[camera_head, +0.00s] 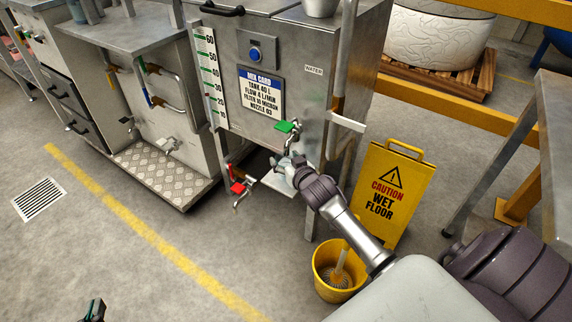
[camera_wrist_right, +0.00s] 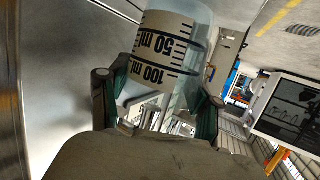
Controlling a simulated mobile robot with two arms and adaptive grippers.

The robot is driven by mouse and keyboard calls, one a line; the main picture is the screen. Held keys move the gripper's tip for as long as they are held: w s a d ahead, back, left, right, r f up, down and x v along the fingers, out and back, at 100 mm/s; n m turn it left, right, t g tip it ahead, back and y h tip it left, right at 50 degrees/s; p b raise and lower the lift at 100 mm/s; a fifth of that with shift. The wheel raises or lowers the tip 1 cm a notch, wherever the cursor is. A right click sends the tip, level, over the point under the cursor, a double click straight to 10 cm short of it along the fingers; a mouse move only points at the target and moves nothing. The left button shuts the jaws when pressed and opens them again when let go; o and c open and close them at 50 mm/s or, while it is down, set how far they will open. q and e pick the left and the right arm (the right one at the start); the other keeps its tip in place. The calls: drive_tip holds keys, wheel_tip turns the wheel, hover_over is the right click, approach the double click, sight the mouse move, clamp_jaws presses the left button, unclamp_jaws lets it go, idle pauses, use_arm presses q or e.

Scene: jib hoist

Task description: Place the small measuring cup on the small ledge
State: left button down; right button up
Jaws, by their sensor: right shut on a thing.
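The small measuring cup (camera_wrist_right: 165,55) is clear, with a pale scale marked 50 ml and 100 ml. In the right wrist view it sits between the two fingers of my right gripper (camera_wrist_right: 155,105), which is shut on it; the markings appear upside down. In the head view my right gripper (camera_head: 287,163) is just below the green-handled tap, and the cup is too small to make out. A small light ledge (camera_head: 279,184) shows below the taps, partly hidden by my gripper. My left gripper (camera_head: 93,309) is only partly in view at the bottom left, and its opening is unclear.
The steel tank (camera_head: 285,90) carries a green tap (camera_head: 288,127) and a red tap (camera_head: 238,187) close to my right gripper. A yellow bucket (camera_head: 325,283) and a wet floor sign (camera_head: 395,195) stand beside my right arm. The floor at front left is clear.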

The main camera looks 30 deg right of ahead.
drive_tip(key=shift+f, duration=0.3)
use_arm(q)
drive_tip(key=shift+w+d+r+t, duration=0.1)
drive_tip(key=shift+w+r+t, duration=0.15)
drive_tip(key=shift+r, duration=0.15)
drive_tip(key=shift+w+d+r+t, duration=0.1)
drive_tip(key=shift+r+t, duration=0.15)
drive_tip(key=shift+r, duration=0.1)
drive_tip(key=shift+r, duration=0.1)
use_arm(e)
drive_tip(key=shift+f, duration=0.1)
drive_tip(key=o, duration=1.1)
